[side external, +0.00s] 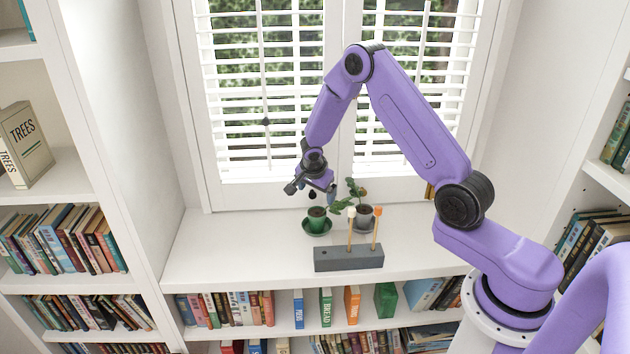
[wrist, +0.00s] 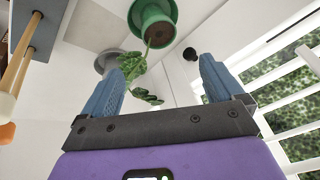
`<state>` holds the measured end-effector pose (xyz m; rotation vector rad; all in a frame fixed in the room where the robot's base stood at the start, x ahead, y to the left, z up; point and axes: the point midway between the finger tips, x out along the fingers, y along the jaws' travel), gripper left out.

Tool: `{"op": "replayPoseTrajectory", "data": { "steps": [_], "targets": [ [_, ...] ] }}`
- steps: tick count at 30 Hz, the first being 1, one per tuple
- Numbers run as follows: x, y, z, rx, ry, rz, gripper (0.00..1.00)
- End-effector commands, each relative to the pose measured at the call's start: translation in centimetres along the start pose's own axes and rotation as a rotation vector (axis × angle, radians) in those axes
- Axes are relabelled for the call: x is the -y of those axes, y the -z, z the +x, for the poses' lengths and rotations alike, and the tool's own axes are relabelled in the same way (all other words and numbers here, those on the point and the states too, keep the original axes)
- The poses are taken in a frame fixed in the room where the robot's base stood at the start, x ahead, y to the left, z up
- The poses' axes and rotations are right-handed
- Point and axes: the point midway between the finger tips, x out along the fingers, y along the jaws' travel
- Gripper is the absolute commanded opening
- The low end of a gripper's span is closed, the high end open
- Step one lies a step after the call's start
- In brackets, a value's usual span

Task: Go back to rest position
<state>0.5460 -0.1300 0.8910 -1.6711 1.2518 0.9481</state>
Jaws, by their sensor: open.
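My gripper (side external: 318,188) is open and empty, raised above the white sill in front of the window. In the wrist view its two blue fingers (wrist: 161,66) stand wide apart with nothing held between them. A green pot (side external: 317,213) with dark soil and a leafy plant sits on a green saucer just below my gripper; the pot (wrist: 157,28) also shows beyond the fingers in the wrist view.
A grey block (side external: 348,258) holds two upright sticks, one white-topped (side external: 351,213), one orange-topped (side external: 378,211), in front of the pots. White shutters (side external: 260,100) stand behind. Bookshelves flank the sill and run below it. The sill's left part (side external: 230,245) is clear.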

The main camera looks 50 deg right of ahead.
Motion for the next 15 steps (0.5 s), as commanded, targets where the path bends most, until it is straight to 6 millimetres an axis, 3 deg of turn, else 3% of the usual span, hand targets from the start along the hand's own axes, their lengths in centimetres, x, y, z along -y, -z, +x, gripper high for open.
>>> {"op": "replayPoseTrajectory", "data": {
  "steps": [6,15],
  "targets": [
    [0.1,0.0,-3.4,-0.001,0.003,0.0,0.94],
    [0.3,-0.1,-5.6,0.001,0.014,-0.012,0.94]
  ]
}}
